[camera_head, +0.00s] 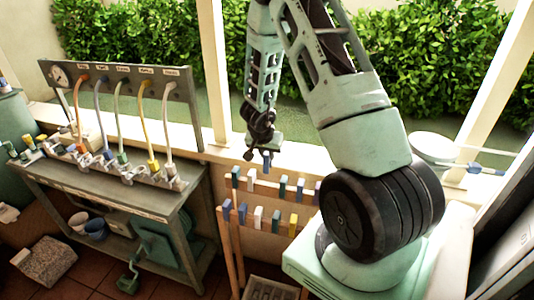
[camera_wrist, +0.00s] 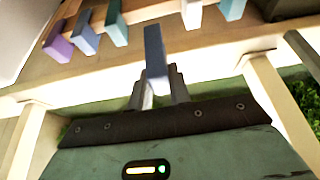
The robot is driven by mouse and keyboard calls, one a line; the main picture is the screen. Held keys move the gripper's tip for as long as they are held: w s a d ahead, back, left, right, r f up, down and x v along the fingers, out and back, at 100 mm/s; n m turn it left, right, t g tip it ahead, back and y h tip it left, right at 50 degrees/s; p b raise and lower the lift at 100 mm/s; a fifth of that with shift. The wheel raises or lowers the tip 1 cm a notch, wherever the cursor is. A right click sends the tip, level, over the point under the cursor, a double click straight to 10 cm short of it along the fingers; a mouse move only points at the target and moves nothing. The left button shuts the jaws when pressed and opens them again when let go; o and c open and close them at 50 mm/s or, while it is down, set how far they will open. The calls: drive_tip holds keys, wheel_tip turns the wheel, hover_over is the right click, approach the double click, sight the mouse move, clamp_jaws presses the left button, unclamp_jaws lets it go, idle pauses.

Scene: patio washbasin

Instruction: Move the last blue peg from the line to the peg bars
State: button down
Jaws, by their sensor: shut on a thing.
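My gripper (camera_head: 265,150) hangs over the sill, above the peg bars. It is shut on a blue peg (camera_head: 267,163), which points downward from the fingers. In the wrist view the blue peg (camera_wrist: 154,50) sticks out between the fingers of my gripper (camera_wrist: 160,84). Two peg bars stand below: the upper bar (camera_head: 268,184) carries teal, white and purplish pegs, and the lower bar (camera_head: 267,222) carries blue, white, teal and yellow pegs. The held peg appears clear of the bars. Blue pieces (camera_head: 486,170) also show on a thin line at the right.
A workbench (camera_head: 100,190) with a tap panel (camera_head: 125,85) and several coloured hoses stands at the left. A white bowl (camera_head: 433,147) sits on the right ledge. Posts (camera_head: 213,75) rise from the sill. A grey block (camera_head: 45,262) lies on the floor.

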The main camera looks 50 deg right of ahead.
sight(266, 172)
drive_tip(key=shift+f+b, duration=4)
drive_tip(key=shift+b, duration=0.3)
drive_tip(key=shift+f+b, duration=0.75)
drive_tip(key=shift+f, duration=0.35)
drive_tip(key=c, duration=1.2)
unclamp_jaws()
drive_tip(key=shift+r, duration=0.15)
wheel_tip(266, 172, up, 8)
drive_tip(key=p, duration=0.9)
